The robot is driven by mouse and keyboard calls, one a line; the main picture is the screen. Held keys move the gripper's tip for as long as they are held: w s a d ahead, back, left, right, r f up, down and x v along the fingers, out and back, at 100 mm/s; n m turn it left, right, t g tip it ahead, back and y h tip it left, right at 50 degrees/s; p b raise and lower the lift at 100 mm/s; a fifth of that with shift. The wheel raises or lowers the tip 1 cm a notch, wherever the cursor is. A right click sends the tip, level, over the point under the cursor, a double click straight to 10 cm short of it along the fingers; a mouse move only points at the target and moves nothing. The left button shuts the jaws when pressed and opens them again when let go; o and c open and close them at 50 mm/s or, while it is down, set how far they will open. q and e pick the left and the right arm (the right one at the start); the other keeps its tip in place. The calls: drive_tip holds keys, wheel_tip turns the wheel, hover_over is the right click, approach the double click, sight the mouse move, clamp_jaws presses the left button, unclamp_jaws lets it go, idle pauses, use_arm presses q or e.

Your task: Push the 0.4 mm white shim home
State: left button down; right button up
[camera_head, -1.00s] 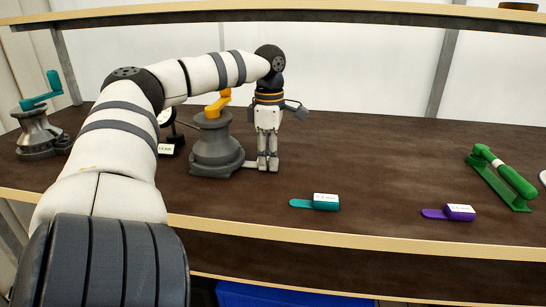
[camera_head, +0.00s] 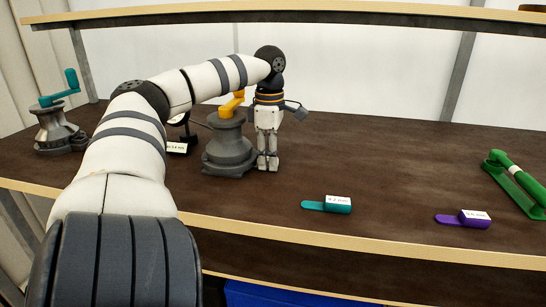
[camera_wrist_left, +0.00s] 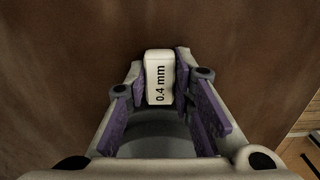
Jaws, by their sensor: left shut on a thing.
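The white shim (camera_wrist_left: 158,68) shows its "0.4 mm" label block in the left wrist view, between the purple-padded fingers of my left gripper (camera_wrist_left: 159,92). The gripper is shut on it. In the head view my left gripper (camera_head: 268,164) points straight down, low at the table, just right of the grey winch (camera_head: 228,152) with the yellow handle (camera_head: 232,105). In the head view the shim is hidden by the fingers. I cannot tell whether the shim's tongue is under the winch base. My right gripper is not in view.
A teal shim (camera_head: 328,205) and a purple shim (camera_head: 464,219) lie near the table's front edge. A green clamp-like part (camera_head: 515,181) is at the right. A winch with a teal handle (camera_head: 60,130) stands at the left. A small labelled gauge (camera_head: 178,147) sits behind my arm.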

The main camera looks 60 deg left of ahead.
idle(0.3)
use_arm(q)
drive_tip(key=c, duration=1.3)
unclamp_jaws()
wheel_tip(320, 180, up, 12)
drive_tip(key=shift+f, duration=0.1)
